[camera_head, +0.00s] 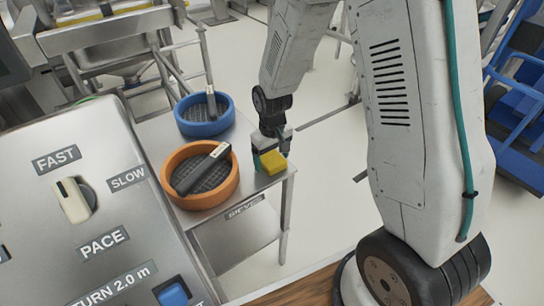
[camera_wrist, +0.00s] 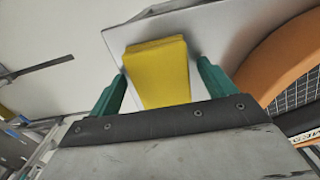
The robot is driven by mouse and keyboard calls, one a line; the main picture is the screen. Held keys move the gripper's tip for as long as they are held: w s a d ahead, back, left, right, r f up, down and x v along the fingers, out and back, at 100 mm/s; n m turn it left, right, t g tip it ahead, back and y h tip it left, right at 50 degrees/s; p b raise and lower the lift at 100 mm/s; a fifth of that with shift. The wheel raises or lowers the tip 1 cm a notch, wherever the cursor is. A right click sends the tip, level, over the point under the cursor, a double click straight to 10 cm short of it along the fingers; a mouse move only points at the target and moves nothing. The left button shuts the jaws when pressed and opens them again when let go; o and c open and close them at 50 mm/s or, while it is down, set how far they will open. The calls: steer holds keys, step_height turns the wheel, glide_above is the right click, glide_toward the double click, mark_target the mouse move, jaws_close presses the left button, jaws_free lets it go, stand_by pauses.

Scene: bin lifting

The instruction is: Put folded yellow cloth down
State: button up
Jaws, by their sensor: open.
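The folded yellow cloth (camera_head: 271,162) lies at the right end of a small metal table, near its corner. In the wrist view the cloth (camera_wrist: 158,72) sits between the two green fingers of my gripper (camera_wrist: 160,82). The fingers are apart, with a gap showing on each side of the cloth. In the head view my gripper (camera_head: 270,150) is low over the table at the cloth, and partly hides it. The cloth's underside is hidden, but it appears to rest on the tabletop.
An orange round sieve (camera_head: 228,187) stands on the table just left of the cloth, with a dark-handled tool in it. A blue round sieve (camera_head: 228,117) stands behind it. A control panel (camera_head: 90,200) fills the left foreground. Open floor lies right of the table.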

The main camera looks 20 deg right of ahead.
mark_target(272, 159)
steer(key=shift+r, duration=0.1)
step_height(272, 159, up, 12)
steer(key=s+d+r, duration=0.1)
steer(key=s+r, duration=0.4)
steer(key=s, duration=0.3)
steer(key=s+d+r+m, duration=0.1)
steer(key=s+r, duration=0.4)
steer(key=s, duration=0.4)
steer(key=s+d+r+m+t, duration=0.1)
steer(key=s+r, duration=0.5)
steer(key=s, duration=0.2)
steer(key=shift+s, duration=0.35)
steer(key=shift+o, duration=0.5)
steer(key=shift+r, duration=0.1)
